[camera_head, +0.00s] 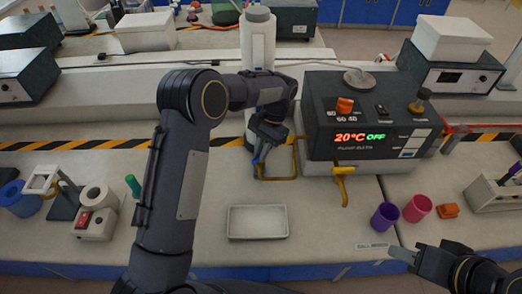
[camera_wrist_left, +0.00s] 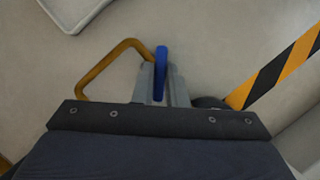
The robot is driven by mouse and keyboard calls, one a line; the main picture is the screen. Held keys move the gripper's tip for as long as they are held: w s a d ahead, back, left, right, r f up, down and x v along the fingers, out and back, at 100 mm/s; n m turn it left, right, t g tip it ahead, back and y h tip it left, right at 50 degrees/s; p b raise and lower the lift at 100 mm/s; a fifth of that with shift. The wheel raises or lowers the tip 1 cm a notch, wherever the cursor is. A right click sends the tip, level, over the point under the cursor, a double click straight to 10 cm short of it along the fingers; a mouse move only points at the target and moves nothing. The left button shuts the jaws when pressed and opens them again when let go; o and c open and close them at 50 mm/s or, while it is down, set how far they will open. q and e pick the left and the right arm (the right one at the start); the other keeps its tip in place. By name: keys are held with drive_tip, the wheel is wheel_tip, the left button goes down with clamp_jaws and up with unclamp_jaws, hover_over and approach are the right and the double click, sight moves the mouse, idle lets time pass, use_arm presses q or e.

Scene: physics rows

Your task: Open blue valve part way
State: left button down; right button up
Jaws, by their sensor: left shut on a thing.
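The blue valve's lever (camera_wrist_left: 161,62) shows in the left wrist view between the two grey fingers of my left gripper (camera_wrist_left: 160,88). The gripper is shut on it. In the head view a small piece of the blue lever (camera_head: 263,153) shows below my left gripper (camera_head: 259,158), in front of the heater bath's left side. The valve body is mostly hidden by the gripper. My right gripper (camera_head: 396,254) is at the lower right, over the bench's front edge and away from the valve. I cannot tell whether its fingers are apart.
A yellow bent tube (camera_head: 281,178) runs beside the valve to the dark heater bath (camera_head: 365,118), which has a yellow tap (camera_head: 343,182). A white tray (camera_head: 257,222) lies in front. Purple (camera_head: 384,216) and pink (camera_head: 417,208) cups stand right. A white bottle (camera_head: 258,40) stands behind.

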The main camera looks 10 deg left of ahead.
sight(257, 159)
idle(0.3)
use_arm(q)
drive_tip(key=c, duration=1.5)
unclamp_jaws()
drive_tip(key=shift+o, duration=0.2)
drive_tip(key=shift+r, duration=0.1)
drive_tip(key=shift+w+r, duration=0.1)
drive_tip(key=shift+r, duration=0.2)
drive_tip(key=r, duration=0.1)
drive_tip(key=r+b, duration=0.1)
drive_tip(key=r, duration=0.1)
drive_tip(key=shift+s+d, duration=0.1)
drive_tip(key=shift+s, duration=0.2)
drive_tip(key=s+d+r+b, duration=0.3)
drive_tip(key=s+r, duration=0.6)
drive_tip(key=s, duration=0.4)
drive_tip(key=shift+d+r, duration=0.15)
drive_tip(key=shift+d, duration=0.1)
